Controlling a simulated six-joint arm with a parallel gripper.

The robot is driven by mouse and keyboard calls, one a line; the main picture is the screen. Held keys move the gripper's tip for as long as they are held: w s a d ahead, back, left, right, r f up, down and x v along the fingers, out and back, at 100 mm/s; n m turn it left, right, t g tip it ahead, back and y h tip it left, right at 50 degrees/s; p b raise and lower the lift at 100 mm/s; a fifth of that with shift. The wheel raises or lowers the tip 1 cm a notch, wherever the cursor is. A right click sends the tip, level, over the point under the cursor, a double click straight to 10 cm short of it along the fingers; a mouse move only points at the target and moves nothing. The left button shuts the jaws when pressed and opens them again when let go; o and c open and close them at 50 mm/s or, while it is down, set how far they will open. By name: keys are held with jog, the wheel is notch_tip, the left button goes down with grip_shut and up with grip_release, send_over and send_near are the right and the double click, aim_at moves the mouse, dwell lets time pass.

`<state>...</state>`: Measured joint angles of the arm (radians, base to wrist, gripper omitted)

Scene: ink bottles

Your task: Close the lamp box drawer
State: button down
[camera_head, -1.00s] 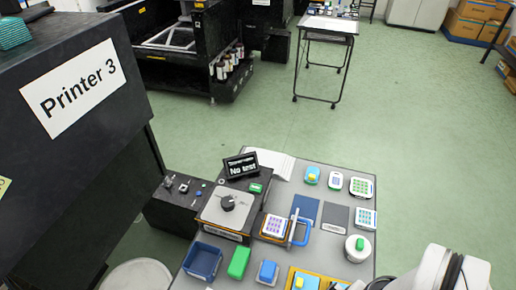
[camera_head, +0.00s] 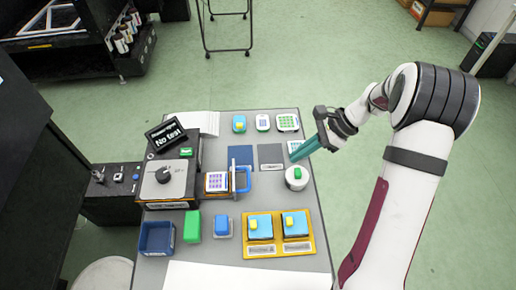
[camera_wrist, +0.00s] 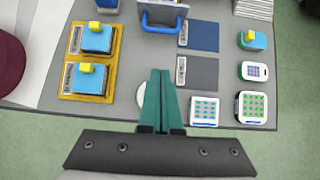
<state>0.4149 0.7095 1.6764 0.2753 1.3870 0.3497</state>
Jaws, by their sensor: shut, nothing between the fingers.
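The lamp box (camera_head: 168,180) is a grey box with a black knob, left of the middle of the table in the head view. Its drawer (camera_head: 228,190) stands out to the right, open, with a purple-dotted plate (camera_head: 217,181) in it. The drawer's blue handle (camera_head: 243,180) is at its right end; it also shows at the top of the wrist view (camera_wrist: 163,24). My gripper (camera_head: 297,155) has teal fingers, shut and empty, above the table's right side, clear of the handle. The fingers point up the middle of the wrist view (camera_wrist: 158,75).
A white round pot with a green top (camera_head: 296,178) stands near my fingers. A blue pad (camera_head: 240,155) and a grey pad (camera_head: 271,156) lie behind the handle. A yellow tray (camera_head: 279,248) with two blue blocks is in front. A blue bin (camera_head: 157,238) is front left.

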aim_at(213, 182)
jog(key=x, duration=0.9)
jog(key=shift+s+r, duration=0.1)
jog(key=shift+s, duration=0.05)
jog(key=a, duration=0.1)
jog(key=a+f, duration=0.1)
jog(key=a, duration=0.1)
jog(key=shift+a+f, duration=0.1)
jog(key=shift+a, duration=0.15)
jog(key=shift+a+f, duration=0.1)
jog(key=shift+a, duration=0.3)
jog(key=a, duration=1.1)
